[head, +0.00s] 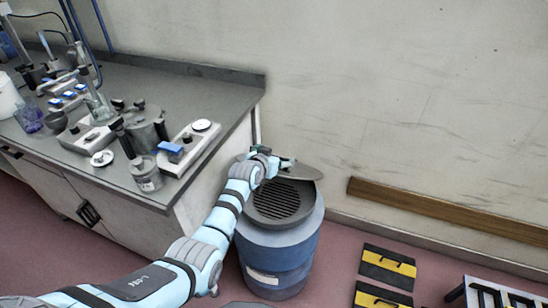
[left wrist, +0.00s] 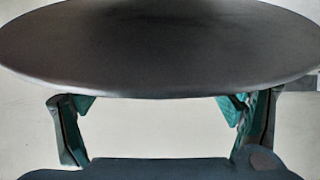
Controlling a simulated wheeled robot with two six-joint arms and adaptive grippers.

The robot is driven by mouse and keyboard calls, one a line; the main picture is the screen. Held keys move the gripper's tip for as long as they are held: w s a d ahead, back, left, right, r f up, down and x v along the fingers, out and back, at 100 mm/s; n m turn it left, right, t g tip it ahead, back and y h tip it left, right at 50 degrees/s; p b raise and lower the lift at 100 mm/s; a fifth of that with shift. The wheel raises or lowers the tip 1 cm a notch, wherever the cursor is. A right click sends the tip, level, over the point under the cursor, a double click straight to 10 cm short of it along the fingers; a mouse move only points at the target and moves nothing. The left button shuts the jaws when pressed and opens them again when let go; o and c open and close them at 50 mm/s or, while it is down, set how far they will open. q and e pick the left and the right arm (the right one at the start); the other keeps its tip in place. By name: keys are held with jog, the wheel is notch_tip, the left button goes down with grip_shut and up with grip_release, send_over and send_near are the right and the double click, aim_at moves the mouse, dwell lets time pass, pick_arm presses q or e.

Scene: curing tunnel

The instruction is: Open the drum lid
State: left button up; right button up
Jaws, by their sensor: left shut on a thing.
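A blue drum (head: 280,262) stands on the floor beside the end of the bench. Its top is uncovered across much of the front, where a dark slatted grate (head: 277,205) shows inside the rim. The grey round drum lid (head: 303,172) is raised and tilted over the back of the drum. My left gripper (head: 284,162) is at the lid's left side and shut on it. In the left wrist view the lid (left wrist: 160,45) fills the top, with a finger below it on each side; the exact grip contact is hidden. My right gripper is not in view.
The bench (head: 215,85) with scales, jars and glassware stands close at the left. The wall with a wooden rail (head: 430,215) is behind the drum. Black and yellow plates (head: 388,266) lie on the floor at the right. Some floor between them and the drum is clear.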

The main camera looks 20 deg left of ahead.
pick_arm(q)
jog(key=o, duration=1.5)
jog(key=shift+w+r, duration=0.1)
jog(key=shift+o, duration=0.2)
jog(key=v, duration=1.2)
